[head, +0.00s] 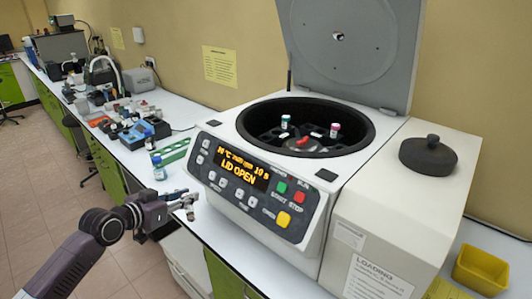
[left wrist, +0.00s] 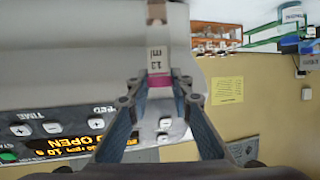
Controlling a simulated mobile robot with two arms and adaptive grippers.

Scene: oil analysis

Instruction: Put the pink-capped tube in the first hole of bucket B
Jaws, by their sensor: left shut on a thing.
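My left gripper (head: 189,203) is in front of the centrifuge (head: 265,183), near its lower left corner. In the left wrist view its fingers (left wrist: 159,92) are shut on a tube (left wrist: 157,42) with a pale label and a pink band or cap between the fingertips. In the head view the held tube is too small to make out well. The open centrifuge bowl (head: 350,113) holds a teal-capped tube (head: 285,122) and a pink-capped tube (head: 334,130), both upright, and a red part at the rotor centre. The bucket letters cannot be read. My right gripper is not in view.
The centrifuge lid (head: 350,45) stands raised behind the bowl. A green rack (head: 172,152) and a blue-capped bottle (head: 158,168) are left of the machine.

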